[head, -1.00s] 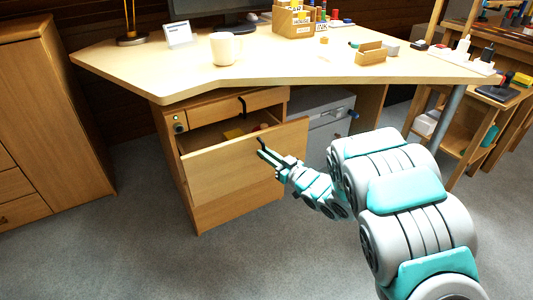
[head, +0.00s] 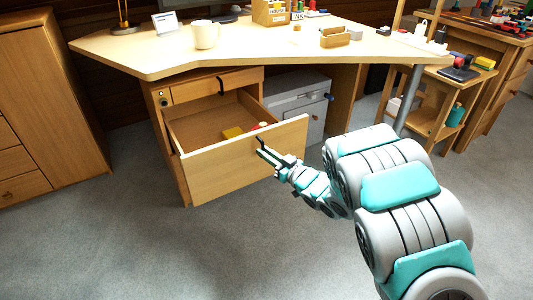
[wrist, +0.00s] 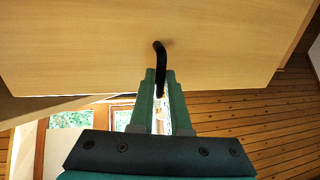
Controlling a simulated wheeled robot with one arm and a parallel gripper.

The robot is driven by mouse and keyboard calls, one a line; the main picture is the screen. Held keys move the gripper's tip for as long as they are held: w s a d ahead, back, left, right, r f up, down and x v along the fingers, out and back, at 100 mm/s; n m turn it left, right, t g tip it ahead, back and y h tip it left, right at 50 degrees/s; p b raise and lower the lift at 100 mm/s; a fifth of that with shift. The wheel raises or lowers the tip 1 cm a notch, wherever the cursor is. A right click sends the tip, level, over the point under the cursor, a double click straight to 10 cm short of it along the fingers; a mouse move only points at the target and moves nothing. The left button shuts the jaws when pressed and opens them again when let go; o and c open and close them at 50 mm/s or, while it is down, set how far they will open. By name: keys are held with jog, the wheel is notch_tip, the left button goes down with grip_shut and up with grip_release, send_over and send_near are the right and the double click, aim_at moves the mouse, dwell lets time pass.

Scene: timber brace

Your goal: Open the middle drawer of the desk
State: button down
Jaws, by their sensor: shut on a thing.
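The desk (head: 150,62) has a light wooden top and a drawer unit below its left part. The middle drawer (head: 225,165) is pulled well out, showing its inside with a yellow thing (head: 232,132) and a red thing near the front. Its black handle (head: 262,143) is on the front panel; in the wrist view the handle (wrist: 160,55) is a dark curved bar. My gripper (head: 264,152) is shut on this handle. In the wrist view the fingers (wrist: 161,85) meet at the handle's end. The top drawer (head: 200,88) above is shut.
A grey cabinet (head: 290,95) stands under the desk to the right. A wooden cabinet (head: 50,100) stands at left. A white mug (head: 205,35) is on the desktop. A small shelf (head: 425,120) stands at right. The grey floor (head: 110,230) in front is clear.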

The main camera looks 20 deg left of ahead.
jog(key=c, duration=0.9)
grip_release()
jog(key=v, duration=0.7)
jog(key=shift+s+d+b, duration=0.2)
jog(key=shift+d+b, duration=0.1)
jog(key=shift+d, duration=0.05)
